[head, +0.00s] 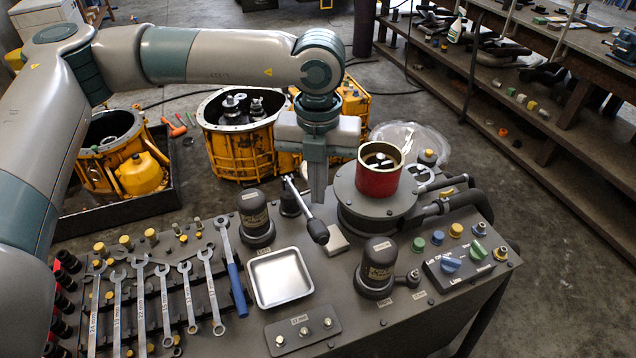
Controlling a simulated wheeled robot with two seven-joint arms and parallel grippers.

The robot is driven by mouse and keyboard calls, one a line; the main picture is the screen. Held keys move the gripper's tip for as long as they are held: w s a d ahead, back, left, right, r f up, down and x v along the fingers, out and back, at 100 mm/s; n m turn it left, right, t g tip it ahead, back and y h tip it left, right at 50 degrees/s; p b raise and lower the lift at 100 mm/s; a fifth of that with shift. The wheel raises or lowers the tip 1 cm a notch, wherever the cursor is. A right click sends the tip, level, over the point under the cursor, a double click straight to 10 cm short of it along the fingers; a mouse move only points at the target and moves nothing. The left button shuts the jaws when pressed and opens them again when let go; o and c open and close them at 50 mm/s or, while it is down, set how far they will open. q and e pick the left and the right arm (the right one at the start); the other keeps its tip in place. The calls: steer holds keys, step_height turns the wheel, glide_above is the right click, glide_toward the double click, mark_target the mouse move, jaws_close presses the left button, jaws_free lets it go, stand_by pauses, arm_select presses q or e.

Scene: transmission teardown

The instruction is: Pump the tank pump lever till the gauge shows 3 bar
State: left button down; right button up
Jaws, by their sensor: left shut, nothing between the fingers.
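The pump lever (306,208) is a metal rod with a black grip, slanting down toward the front from a dark pump post (290,202) on the bench. My left gripper (317,198) points straight down, shut and empty. In the picture its tips are just above the lever's black grip; I cannot tell whether they touch. The round grey tank (350,202) stands right of the lever with a red cup (378,182) on it. My right gripper is not in view.
A metal tray (280,277) and dark labelled cylinders (255,215) stand near the lever. Wrenches (188,297) lie at left, a switch box (466,262) at right. Yellow housings (235,148) stand on the floor behind. Little bench space is free around the lever.

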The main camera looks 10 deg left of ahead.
arm_select(q)
steer(key=shift+f, duration=0.5)
step_height(320, 180, down, 2)
steer(key=shift+s+f, duration=0.15)
steer(key=shift+f, duration=0.05)
step_height(320, 180, down, 3)
steer(key=b, duration=0.3)
steer(key=shift+r+b, duration=0.2)
steer(key=shift+b, duration=0.2)
steer(key=shift+f+b, duration=0.4)
steer(key=shift+b, duration=0.25)
